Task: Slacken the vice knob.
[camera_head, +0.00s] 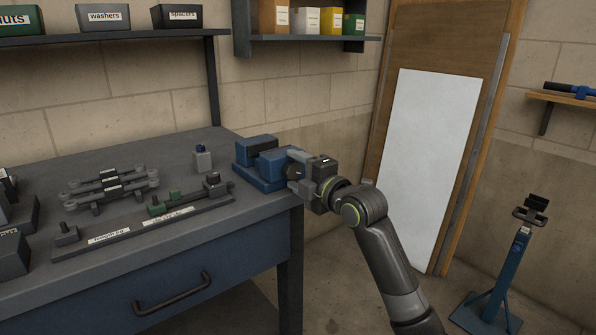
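The blue vice (262,172) sits at the right end of the workbench, near its corner. Its dark knob (289,177) faces right, toward my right gripper. My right gripper (293,171) has its two grey fingers apart at the knob, one above and one below in the picture. The gripper and its fingers partly hide the knob. I cannot tell whether the fingers press on it or stand around it with a gap. My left gripper is not in view.
The bench (157,280) holds a labelled gauge rail (146,226), a small grey block with a blue top (202,159) and several linkage parts (112,188). A blue stand (500,285) is on the floor at right. A white board (430,165) leans behind my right arm.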

